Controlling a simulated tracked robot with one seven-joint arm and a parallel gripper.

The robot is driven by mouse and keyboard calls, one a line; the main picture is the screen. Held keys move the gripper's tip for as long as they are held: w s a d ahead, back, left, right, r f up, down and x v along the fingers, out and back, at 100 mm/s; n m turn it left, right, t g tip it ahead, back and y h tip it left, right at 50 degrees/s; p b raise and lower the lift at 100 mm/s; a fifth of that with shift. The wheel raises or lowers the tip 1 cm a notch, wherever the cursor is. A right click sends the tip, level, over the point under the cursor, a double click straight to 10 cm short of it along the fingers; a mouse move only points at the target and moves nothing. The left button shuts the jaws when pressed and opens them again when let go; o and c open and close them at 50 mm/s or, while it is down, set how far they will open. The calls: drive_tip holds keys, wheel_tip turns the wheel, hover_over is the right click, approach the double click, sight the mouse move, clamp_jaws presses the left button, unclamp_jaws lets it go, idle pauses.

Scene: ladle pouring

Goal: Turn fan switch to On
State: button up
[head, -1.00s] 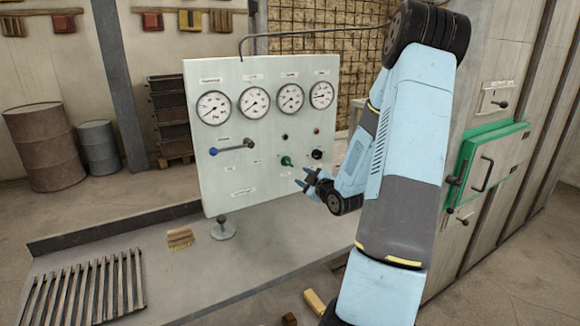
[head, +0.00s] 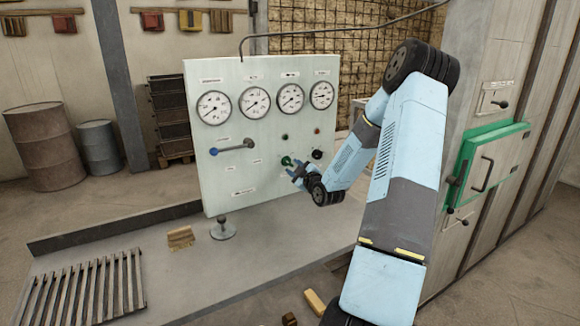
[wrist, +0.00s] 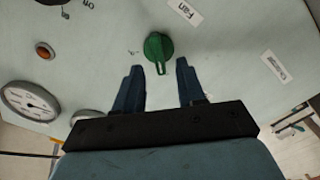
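The fan switch is a green knob (head: 286,161) on the lower right part of the pale control panel (head: 235,180). In the wrist view the green knob (wrist: 158,50) lies just beyond and between my two fingertips, with its pointer facing my palm. A tag reading "Fan" (wrist: 186,11) is beside it. My gripper (head: 296,168) is open, with dark blue fingers spread on either side of the knob in the wrist view (wrist: 158,72). The fingers do not appear to touch the knob. In the head view my gripper partly overlaps the area beside the knob.
Several round gauges (head: 255,102) and a blue-ended lever (head: 232,149) are on the panel. A black knob (head: 317,154) is right of the green one. A green-framed hatch (head: 490,160) is at right. A slatted grate (head: 85,290) lies at the lower left.

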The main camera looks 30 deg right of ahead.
sight(289, 164)
drive_tip(key=shift+w, duration=1.8)
drive_tip(key=shift+a, duration=0.1)
clamp_jaws()
